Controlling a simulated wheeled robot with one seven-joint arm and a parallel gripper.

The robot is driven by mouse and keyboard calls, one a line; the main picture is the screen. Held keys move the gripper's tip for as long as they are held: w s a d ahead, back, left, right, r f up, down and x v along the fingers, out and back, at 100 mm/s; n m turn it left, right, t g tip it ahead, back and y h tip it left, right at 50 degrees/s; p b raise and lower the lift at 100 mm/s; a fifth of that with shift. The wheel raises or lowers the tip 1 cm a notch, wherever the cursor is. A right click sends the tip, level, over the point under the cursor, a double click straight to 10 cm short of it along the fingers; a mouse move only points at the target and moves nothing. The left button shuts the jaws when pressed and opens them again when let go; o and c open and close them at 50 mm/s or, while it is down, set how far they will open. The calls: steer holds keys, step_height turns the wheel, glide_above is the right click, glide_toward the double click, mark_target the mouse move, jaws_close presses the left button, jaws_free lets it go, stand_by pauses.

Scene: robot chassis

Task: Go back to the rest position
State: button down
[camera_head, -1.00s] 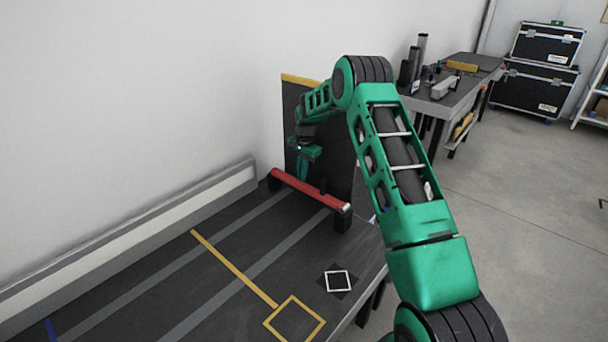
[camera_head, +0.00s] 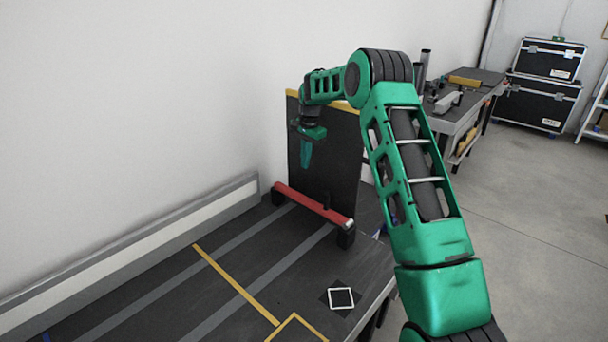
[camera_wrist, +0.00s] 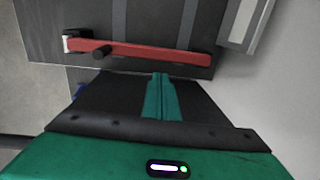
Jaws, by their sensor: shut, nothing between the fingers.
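My gripper (camera_head: 305,157) hangs pointing down in front of the upright dark panel at the table's far end, above the red bar. Its green fingers are together with nothing between them. In the wrist view the closed fingers (camera_wrist: 160,96) show at the middle, with the red bar (camera_wrist: 150,50) beyond them. In the head view the red bar (camera_head: 312,205) lies across the table on dark supports, below my gripper and apart from it. My green arm reaches up from the lower right and bends over toward the panel.
The dark upright panel (camera_head: 335,150) has a yellow top edge. The dark table (camera_head: 180,290) carries grey stripes and yellow lines, with a white-framed square marker (camera_head: 341,298). A wall runs along the left. Another workbench (camera_head: 470,105) and black cases (camera_head: 537,95) stand behind. Open floor lies right.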

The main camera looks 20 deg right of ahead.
steer(key=shift+r, duration=0.7)
